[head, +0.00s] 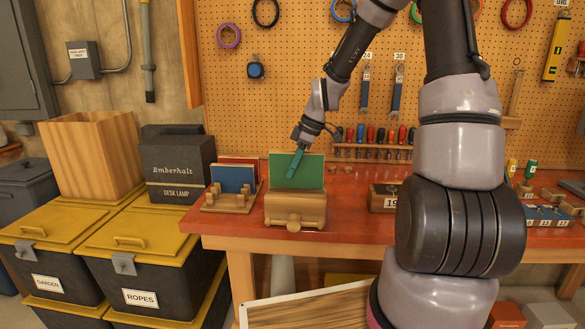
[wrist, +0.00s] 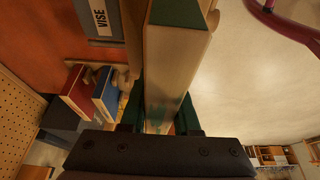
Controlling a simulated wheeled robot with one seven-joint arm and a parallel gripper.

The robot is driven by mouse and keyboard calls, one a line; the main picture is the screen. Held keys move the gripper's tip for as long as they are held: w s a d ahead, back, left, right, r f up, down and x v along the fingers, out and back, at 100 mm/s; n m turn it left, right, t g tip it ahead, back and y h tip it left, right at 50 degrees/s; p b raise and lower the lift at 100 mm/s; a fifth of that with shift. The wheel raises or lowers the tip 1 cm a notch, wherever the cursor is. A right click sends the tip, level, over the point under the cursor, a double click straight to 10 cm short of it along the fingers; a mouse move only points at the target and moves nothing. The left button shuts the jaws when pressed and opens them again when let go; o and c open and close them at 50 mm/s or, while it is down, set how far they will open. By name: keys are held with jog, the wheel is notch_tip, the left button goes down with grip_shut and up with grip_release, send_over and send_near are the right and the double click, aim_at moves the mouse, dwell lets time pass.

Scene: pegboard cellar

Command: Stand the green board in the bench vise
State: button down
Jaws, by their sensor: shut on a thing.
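The green board (head: 312,173) stands upright at the wooden bench vise (head: 296,209) in the head view. Its lower edge meets the vise top there, and I cannot see how deep it sits between the jaws. My gripper (head: 293,164) is shut on the board, with a green finger across its front face. In the wrist view a pale strip of the board (wrist: 172,75) runs between my gripper's two fingers (wrist: 163,118).
A wooden rack (head: 231,202) with a blue and a red board stands just left of the vise. A black desk lamp box (head: 177,168) is further left. A wooden block marked 19 (head: 381,199) is to the right. The red bench top in between is clear.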

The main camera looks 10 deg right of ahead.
aim_at(291, 152)
jog(key=shift+f, duration=1.55)
jog(key=shift+f, duration=0.1)
jog(key=shift+f, duration=0.45)
jog(key=c, duration=0.6)
grip_release()
jog(key=shift+o, duration=0.2)
jog(key=shift+r, duration=0.1)
jog(key=shift+r, duration=4.9)
